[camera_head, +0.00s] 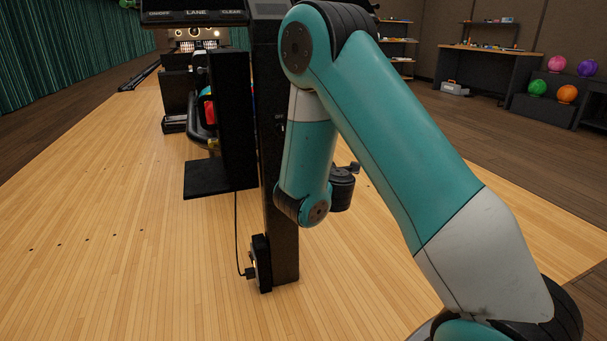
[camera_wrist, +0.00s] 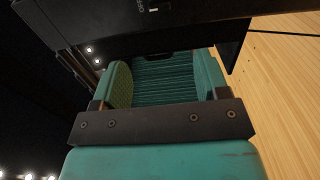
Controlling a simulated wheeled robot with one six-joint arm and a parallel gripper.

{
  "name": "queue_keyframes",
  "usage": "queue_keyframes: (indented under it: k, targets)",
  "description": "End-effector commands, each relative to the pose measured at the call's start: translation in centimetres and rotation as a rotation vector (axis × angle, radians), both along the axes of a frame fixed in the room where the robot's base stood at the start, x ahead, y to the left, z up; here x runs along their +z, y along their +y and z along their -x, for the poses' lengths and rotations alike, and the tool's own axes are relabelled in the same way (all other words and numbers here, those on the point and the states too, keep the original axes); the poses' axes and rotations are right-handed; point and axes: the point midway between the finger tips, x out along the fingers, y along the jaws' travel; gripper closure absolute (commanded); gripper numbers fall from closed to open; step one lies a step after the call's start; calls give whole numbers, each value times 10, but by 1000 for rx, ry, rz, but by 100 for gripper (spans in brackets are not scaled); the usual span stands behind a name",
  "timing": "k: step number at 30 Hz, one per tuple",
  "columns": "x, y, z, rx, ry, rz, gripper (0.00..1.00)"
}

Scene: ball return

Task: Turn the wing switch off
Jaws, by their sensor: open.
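A dark control panel (camera_head: 196,16) with the lettering ON/OFF, LANE and CLEAR sits at the top of the head view, partly cut off. In the wrist view, my gripper (camera_wrist: 163,62) is open, with its two teal fingers apart and nothing held between them. A dark panel edge (camera_wrist: 120,37) with small pale lettering crosses above the fingertips. I cannot tell whether they touch it. In the head view, my arm covers much of the right side, and my gripper is not clearly visible.
Colored balls (camera_head: 567,94) sit on a rack at right. The wooden floor at left is clear.

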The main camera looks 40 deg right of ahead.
Motion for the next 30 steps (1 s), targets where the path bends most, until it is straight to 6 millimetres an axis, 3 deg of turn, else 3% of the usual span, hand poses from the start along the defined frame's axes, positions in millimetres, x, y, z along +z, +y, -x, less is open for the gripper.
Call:
queue_keyframes:
  k: [8, 25, 30]
  targets:
    - [-1, 5, 16, 0, 0, 0, 32]
    - [1, 4, 17, -3, -1, -3, 32]
    - [15, -9, 26, -122, -32, -178, 32]
